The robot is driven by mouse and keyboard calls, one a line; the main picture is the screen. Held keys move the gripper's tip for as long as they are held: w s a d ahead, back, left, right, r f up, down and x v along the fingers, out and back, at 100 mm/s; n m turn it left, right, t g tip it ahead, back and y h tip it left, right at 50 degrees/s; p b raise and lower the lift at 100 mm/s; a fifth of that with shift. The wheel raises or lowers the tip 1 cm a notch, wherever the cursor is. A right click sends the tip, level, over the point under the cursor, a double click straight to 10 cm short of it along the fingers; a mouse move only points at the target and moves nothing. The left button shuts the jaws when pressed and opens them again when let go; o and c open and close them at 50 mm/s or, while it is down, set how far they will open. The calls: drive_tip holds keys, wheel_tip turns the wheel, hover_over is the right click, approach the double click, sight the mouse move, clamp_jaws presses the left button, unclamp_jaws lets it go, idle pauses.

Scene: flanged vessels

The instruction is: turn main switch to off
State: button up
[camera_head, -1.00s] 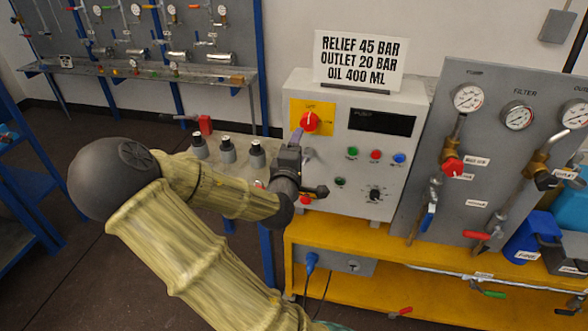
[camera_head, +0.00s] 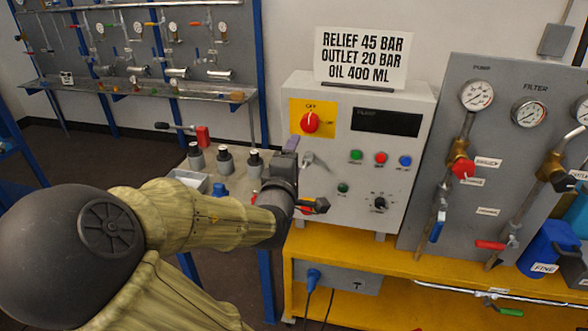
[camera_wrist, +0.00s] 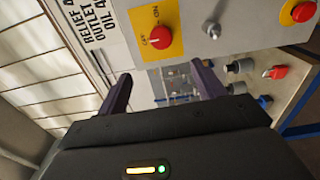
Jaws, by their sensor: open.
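The main switch (camera_head: 310,122) is a red rotary knob on a yellow plate (camera_head: 328,119), at the upper left of the grey control box. A small label sits above the knob. Its pale mark looks roughly upright, but it is too small to be sure. The knob also shows in the wrist view (camera_wrist: 161,37), beyond the fingertips, with OFF and ON lettering beside it. My gripper (camera_head: 297,150) is just below and left of the switch, apart from it. In the wrist view my gripper (camera_wrist: 163,80) has its two dark fingers spread with nothing between them.
The control box (camera_head: 345,165) has coloured buttons, a display and a black dial. A sign (camera_head: 362,58) stands on top. A gauge panel (camera_head: 490,160) with valves is at the right, and a yellow bench (camera_head: 400,262) lies below. Black-topped fittings (camera_head: 225,160) stand left of my gripper.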

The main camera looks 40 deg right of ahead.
drive_tip(key=shift+s+a+f+b, duration=0.15)
drive_tip(key=shift+s+a+b, duration=0.15)
drive_tip(key=shift+b, duration=0.05)
idle(0.5)
drive_tip(key=a+f+m+g+y+p, duration=0.1)
drive_tip(key=a+f+m+g+y, duration=0.2)
drive_tip(key=f, duration=0.5)
drive_tip(key=a+f+m+g+y+p, duration=0.1)
drive_tip(key=a+f+m+y+p, duration=0.15)
drive_tip(key=f+y, duration=0.35)
drive_tip(key=s+a+m+g+y+p, duration=0.1)
drive_tip(key=s+a+g+y, duration=0.1)
drive_tip(key=s+a, duration=0.2)
drive_tip(key=s+a+r+m+g+y+p, duration=0.1)
drive_tip(key=s+a, duration=0.4)
drive_tip(key=a, duration=0.6)
drive_tip(key=shift+m+g+y, duration=0.45)
drive_tip(key=shift+g+y, duration=0.35)
drive_tip(key=shift+g, duration=0.3)
drive_tip(key=shift+r, duration=0.1)
